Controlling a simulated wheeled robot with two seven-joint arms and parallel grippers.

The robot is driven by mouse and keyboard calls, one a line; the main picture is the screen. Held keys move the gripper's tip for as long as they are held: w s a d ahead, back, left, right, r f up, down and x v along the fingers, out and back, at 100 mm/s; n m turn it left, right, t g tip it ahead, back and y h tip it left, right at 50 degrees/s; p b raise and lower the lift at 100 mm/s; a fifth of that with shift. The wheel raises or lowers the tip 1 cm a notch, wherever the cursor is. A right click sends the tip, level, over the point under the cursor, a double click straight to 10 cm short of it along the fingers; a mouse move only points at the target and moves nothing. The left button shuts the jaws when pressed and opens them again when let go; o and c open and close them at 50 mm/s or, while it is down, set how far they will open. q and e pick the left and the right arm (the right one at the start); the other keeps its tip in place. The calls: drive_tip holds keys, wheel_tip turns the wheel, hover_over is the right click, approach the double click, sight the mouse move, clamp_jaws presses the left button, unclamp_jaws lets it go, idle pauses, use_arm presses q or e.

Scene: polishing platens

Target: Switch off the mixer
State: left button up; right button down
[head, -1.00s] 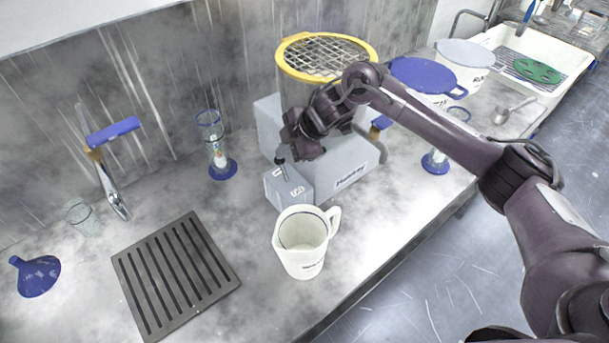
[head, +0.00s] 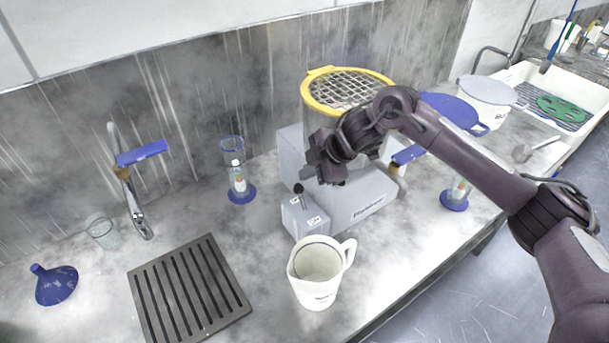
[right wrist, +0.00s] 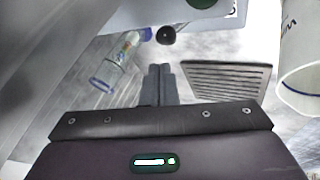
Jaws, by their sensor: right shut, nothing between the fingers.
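The mixer (head: 365,200) is a grey machine with a yellow-rimmed wire guard (head: 348,90) on top. At its front left is a grey switch box (head: 303,222) with small white labels. A lever with a black ball knob (head: 299,188) stands up from the box, tipped slightly toward the back left. My right gripper (head: 309,172) is shut and empty, just above and behind the knob. In the right wrist view the closed fingers (right wrist: 157,72) show apart from the knob (right wrist: 166,35). My left gripper is not in view.
A white jug (head: 316,285) stands in front of the switch box. A blue-based cylinder (head: 240,180) stands to the left at the back, and a dark slotted grate (head: 190,290) lies at the front left. A tap (head: 140,215) and a blue funnel (head: 55,287) are further left.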

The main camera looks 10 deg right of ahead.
drive_tip(key=b+v, duration=0.1)
drive_tip(key=v, duration=0.5)
drive_tip(key=shift+s+d, duration=0.1)
idle(0.3)
